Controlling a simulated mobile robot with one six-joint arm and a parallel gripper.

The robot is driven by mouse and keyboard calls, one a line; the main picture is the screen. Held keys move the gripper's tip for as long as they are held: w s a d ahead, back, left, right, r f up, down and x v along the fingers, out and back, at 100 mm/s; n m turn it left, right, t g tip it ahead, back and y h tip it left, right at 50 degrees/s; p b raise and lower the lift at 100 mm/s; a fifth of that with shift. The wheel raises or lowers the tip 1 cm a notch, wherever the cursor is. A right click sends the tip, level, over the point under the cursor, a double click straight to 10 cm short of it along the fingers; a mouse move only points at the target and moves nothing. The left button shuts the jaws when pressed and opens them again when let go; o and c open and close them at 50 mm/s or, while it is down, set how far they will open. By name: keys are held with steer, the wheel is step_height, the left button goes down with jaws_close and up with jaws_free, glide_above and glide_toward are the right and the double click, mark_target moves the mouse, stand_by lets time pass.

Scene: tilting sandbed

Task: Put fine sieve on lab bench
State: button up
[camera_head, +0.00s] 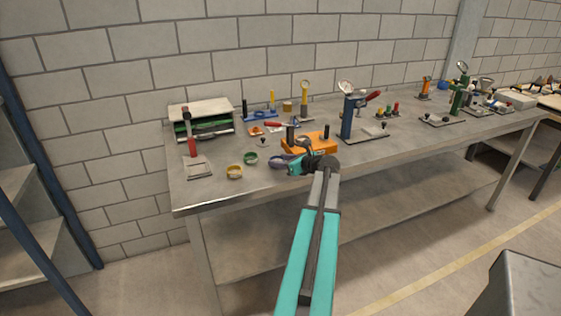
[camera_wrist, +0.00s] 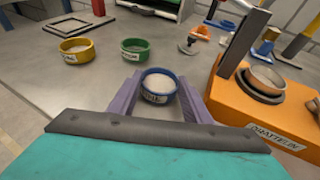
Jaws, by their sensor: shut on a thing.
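A small round blue-rimmed sieve (camera_wrist: 158,86) with a pale mesh and a white label sits between the purple fingers of my gripper (camera_wrist: 152,97) in the wrist view. The label is too blurred to read surely; I take this as the fine sieve. My gripper (camera_head: 278,162) is shut on it over the front part of the grey lab bench (camera_head: 225,189). The bench top also shows in the wrist view (camera_wrist: 104,75). The sieve is close to the bench top; I cannot tell whether it touches. In the head view my gripper mostly hides it.
A yellow sieve (camera_wrist: 76,50) and a green sieve (camera_wrist: 135,49) stand to the left. An orange block (camera_wrist: 262,110) with a dark post and a bowl is close on the right. A blue stand (camera_head: 347,118) is farther right. Bare bench lies around the front left corner.

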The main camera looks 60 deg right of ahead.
steer(key=o, duration=1.1)
steer(key=shift+c, duration=0.2)
steer(key=shift+r, duration=0.2)
steer(key=b+v, duration=0.1)
steer(key=v, duration=1.1)
steer(key=shift+b, duration=0.4)
